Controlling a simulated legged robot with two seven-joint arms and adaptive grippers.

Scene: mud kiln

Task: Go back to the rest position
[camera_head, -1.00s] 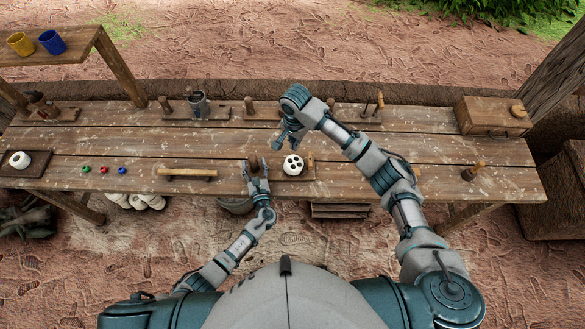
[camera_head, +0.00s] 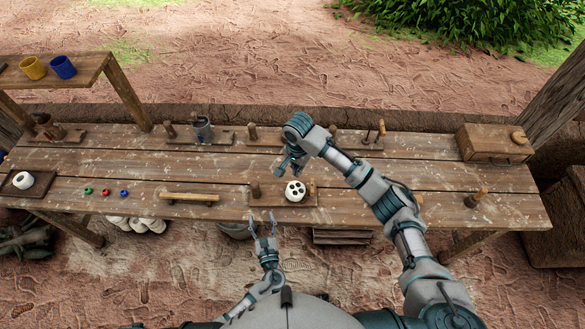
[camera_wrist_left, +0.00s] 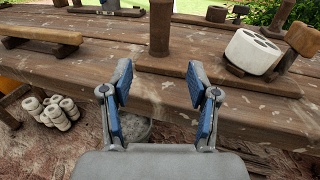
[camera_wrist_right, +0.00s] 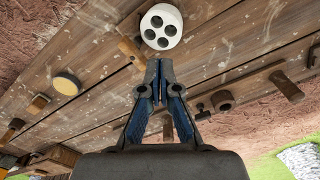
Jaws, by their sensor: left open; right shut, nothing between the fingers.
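My left gripper (camera_head: 263,217) is open and empty, just in front of the table's near edge. In the left wrist view its fingers (camera_wrist_left: 160,85) stand apart, with a wooden peg (camera_wrist_left: 160,28) beyond them on the table. My right gripper (camera_head: 283,170) hangs over the middle of the table. In the right wrist view its fingertips (camera_wrist_right: 159,64) are together with nothing between them. A white cylinder with dark holes (camera_head: 295,191) sits on a small wooden board near the left gripper; it also shows in the right wrist view (camera_wrist_right: 161,26).
The long wooden table (camera_head: 400,190) holds pegs and boards along its back edge. A wooden box (camera_head: 493,143) stands at the right end. Small coloured pieces (camera_head: 105,192) and a wooden bar (camera_head: 190,197) lie at left. A raised shelf (camera_head: 85,75) bears yellow and blue cups.

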